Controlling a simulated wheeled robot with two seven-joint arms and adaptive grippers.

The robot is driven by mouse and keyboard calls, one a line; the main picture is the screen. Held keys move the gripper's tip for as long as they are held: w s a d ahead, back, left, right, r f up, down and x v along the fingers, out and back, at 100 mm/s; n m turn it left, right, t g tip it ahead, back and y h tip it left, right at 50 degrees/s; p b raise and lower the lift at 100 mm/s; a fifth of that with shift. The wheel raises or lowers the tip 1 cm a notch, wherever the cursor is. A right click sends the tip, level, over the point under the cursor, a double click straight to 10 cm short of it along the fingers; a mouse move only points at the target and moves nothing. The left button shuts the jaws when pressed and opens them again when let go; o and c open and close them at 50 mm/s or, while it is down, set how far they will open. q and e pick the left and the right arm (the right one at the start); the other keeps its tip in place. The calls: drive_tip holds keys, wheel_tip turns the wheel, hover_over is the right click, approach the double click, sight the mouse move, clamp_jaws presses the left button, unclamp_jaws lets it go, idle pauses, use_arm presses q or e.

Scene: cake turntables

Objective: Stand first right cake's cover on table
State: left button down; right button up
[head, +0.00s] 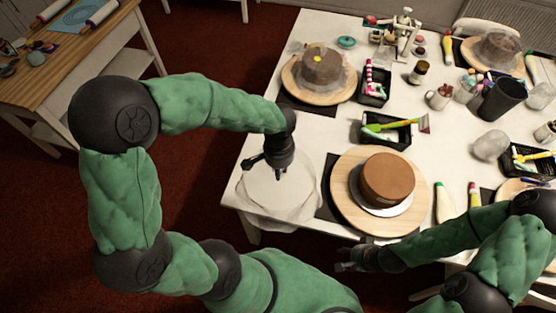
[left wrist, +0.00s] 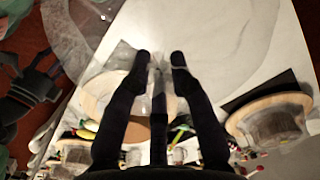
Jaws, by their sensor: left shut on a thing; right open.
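A clear dome cover (head: 268,203) is at the near left corner of the table. My left gripper (head: 270,162) is over its top, shut on it; the exact grip spot is hard to make out. In the left wrist view the fingers (left wrist: 160,58) point down at it and its clear rim (left wrist: 82,62) shows at the left. I cannot tell whether its rim touches the table. The brown cake (head: 388,176) stands uncovered on a white board on the near wooden turntable (head: 345,205). My right gripper (head: 352,262) is open and empty by the table's front edge.
A covered cake (head: 322,66) stands on a turntable at the back left, another (head: 495,50) at the back right. Black trays (head: 392,140), a dark cup (head: 502,100) and tools crowd the right.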

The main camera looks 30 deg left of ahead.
use_arm(q)
drive_tip(key=w+a+f, duration=0.1)
drive_tip(key=w, duration=0.1)
drive_tip(key=w+a+f, duration=0.1)
drive_tip(key=w+a, duration=0.1)
drive_tip(key=w+a+f, duration=0.1)
drive_tip(key=w, duration=0.1)
drive_tip(key=shift+w+a+f+b, duration=0.1)
drive_tip(key=shift+a+f+b, duration=0.15)
drive_tip(key=shift+f+b, duration=0.1)
drive_tip(key=w+a+f+b, duration=0.1)
drive_tip(key=w+a+f, duration=0.1)
drive_tip(key=f, duration=0.6)
drive_tip(key=shift+w+a+f+b, duration=0.25)
drive_tip(key=shift+w+a+b, duration=0.1)
drive_tip(key=shift+w, duration=0.55)
drive_tip(key=shift+f, duration=0.15)
drive_tip(key=c, duration=1.1)
unclamp_jaws()
